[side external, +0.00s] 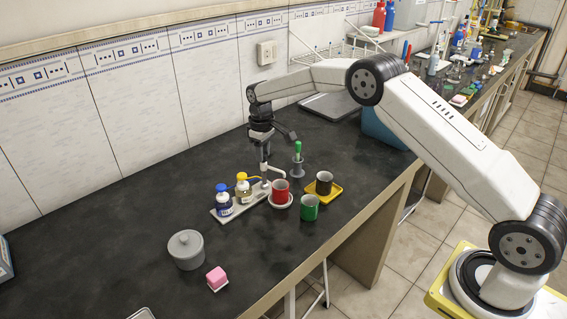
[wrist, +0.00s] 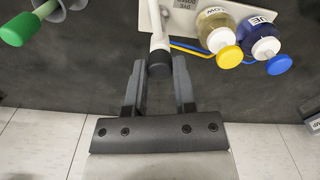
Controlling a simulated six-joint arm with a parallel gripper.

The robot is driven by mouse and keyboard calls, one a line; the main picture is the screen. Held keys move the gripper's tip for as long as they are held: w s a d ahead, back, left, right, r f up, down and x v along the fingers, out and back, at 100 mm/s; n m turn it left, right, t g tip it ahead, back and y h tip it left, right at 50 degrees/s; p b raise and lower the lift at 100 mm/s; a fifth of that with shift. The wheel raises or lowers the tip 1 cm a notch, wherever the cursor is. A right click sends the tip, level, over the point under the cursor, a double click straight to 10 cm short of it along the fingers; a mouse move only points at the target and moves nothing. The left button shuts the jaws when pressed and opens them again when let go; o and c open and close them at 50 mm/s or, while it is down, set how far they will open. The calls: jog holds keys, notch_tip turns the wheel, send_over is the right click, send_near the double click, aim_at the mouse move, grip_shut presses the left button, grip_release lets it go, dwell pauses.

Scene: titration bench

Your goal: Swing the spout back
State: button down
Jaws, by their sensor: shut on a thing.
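The spout (wrist: 156,28) is a white arm with a dark round end, seen in the wrist view at the edge of the white base plate (wrist: 183,18). My gripper (wrist: 158,68) is shut on the spout near its dark end, which lies between the two fingers. In the side view my gripper (side external: 263,150) points down over the back end of the plate. A bottle with a yellow cap (wrist: 229,57) and a bottle with a blue cap (wrist: 279,64) stand on the plate, with thin yellow and blue tubes running from them towards the spout.
A green-handled tool (side external: 298,149) stands in a grey holder. A grey lidded pot (side external: 186,252) is front left.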

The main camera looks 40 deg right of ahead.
jog(key=n, duration=0.4)
jog(key=shift+n, duration=2.5)
jog(key=c, duration=1.3)
grip_release()
grip_shut()
jog(key=shift+n, duration=3)
jog(key=o, duration=1.3)
grip_release()
jog(key=shift+r, duration=0.1)
